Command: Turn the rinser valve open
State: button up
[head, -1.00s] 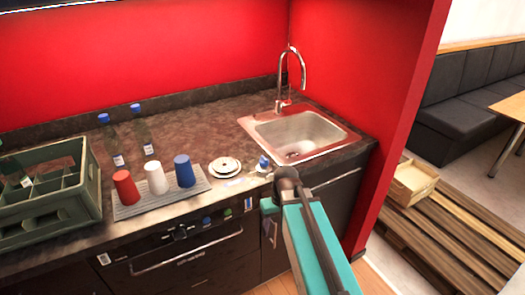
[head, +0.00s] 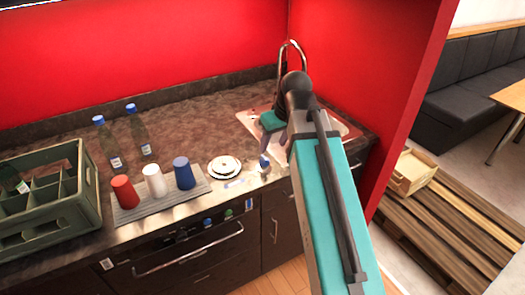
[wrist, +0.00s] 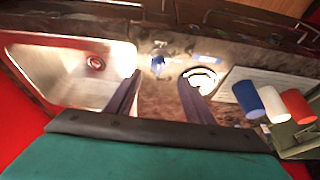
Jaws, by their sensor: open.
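A small blue-topped piece, which looks like the rinser valve (head: 264,164), is at the counter's front edge. It is just right of a round white fixture (head: 224,167), likely the rinser. In the wrist view the blue piece (wrist: 158,64) shows beyond the fingertips, between their lines, with the round fixture (wrist: 202,79) by the right finger. My gripper (head: 274,148) is over the sink's left side in the head view, pointing down and partly hidden by my arm. Its two fingers (wrist: 161,82) are apart and empty. I cannot tell its exact height above the counter.
The sink (head: 250,118) and tall tap (head: 292,48) are close to my arm. Red, white and blue cups (head: 153,181) stand on a grey mat left of the round fixture. Two bottles (head: 139,130) and a green crate (head: 50,228) are farther left. A red wall (head: 385,110) bounds the right.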

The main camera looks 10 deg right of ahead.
aim_at(265, 158)
jog(key=r, duration=0.2)
jog(key=shift+w+d+r, duration=0.15)
jog(key=shift+w+r, duration=0.1)
jog(key=shift+r, duration=0.05)
jog(key=shift+p+x, duration=1.6)
jog(key=shift+x, duration=5.35)
jog(key=shift+w+r, duration=0.1)
jog(key=shift+w, duration=0.1)
jog(key=shift+c, duration=0.5)
